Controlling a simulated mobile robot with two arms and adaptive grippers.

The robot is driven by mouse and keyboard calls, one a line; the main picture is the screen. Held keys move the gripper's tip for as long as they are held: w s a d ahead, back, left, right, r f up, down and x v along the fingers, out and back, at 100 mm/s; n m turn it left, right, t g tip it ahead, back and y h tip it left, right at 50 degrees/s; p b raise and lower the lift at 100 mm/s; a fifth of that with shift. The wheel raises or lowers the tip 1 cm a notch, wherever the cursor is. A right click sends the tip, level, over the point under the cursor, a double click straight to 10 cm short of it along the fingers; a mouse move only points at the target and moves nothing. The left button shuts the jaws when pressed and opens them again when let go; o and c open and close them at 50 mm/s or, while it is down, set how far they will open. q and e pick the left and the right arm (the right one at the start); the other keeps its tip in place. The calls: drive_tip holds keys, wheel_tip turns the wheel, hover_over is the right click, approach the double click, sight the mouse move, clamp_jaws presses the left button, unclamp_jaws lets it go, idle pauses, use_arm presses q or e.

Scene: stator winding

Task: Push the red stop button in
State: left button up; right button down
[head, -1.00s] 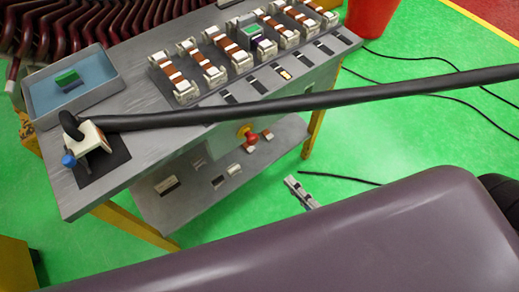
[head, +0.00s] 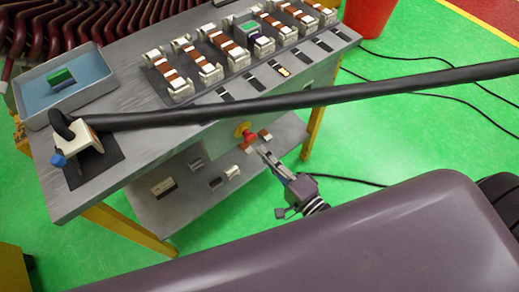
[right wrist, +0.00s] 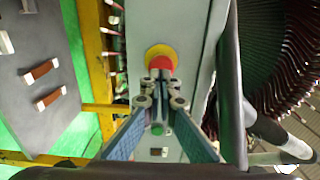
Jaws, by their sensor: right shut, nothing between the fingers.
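The red stop button (head: 249,136) sits on a yellow collar (head: 240,127) on the front face of the grey workbench. It also shows in the right wrist view as a red knob (right wrist: 161,63) straight in front of the fingers. My right gripper (head: 263,151) is shut and empty, its tips pointing at the button from just below right of it in the head view. In the right wrist view the gripper's tips (right wrist: 160,82) overlap the button's near edge. I cannot tell whether they touch it. My left gripper is not in view.
A thick black hose (head: 320,97) crosses above the button from a white block (head: 78,140) on the bench. Coil pieces stand in rows on the bench top. A grey-blue bin (head: 100,92) is at the left. A lower shelf (head: 190,215) lies beneath the button.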

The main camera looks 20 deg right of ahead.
sight(249, 137)
drive_tip(key=shift+x, duration=1.3)
